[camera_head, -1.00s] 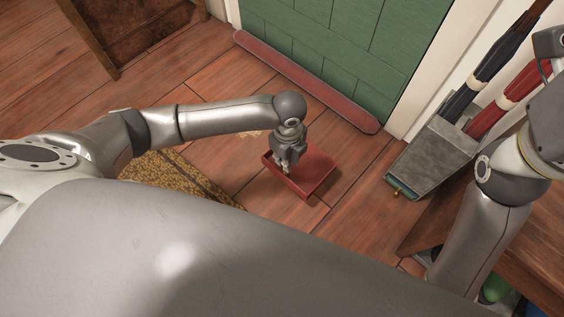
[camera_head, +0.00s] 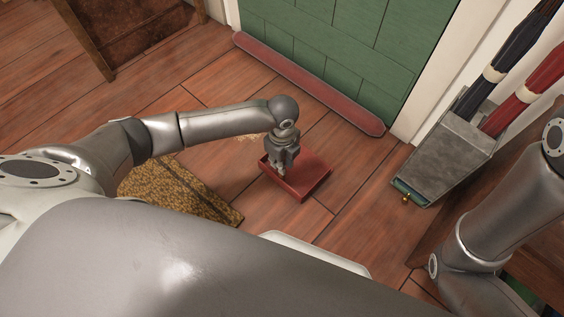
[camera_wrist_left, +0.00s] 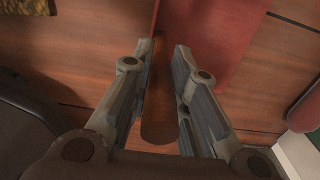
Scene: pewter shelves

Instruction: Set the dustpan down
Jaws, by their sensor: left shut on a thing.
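The red dustpan (camera_head: 313,178) is low over the wooden floor, in front of the green door; I cannot tell whether it touches the floor. My left gripper (camera_head: 281,172) is above its left part. In the left wrist view the fingers (camera_wrist_left: 164,95) are shut around the brown handle (camera_wrist_left: 158,125), and the red pan (camera_wrist_left: 205,30) extends beyond them. My right arm is at the right edge of the head view, and its gripper is not visible.
A yellow-brown mat (camera_head: 180,193) lies left of the dustpan. A red draught stopper (camera_head: 310,83) lies along the green door (camera_head: 330,40). A grey stand (camera_head: 452,150) holding umbrellas is at the right. Bare floor (camera_head: 350,165) lies between dustpan and stand.

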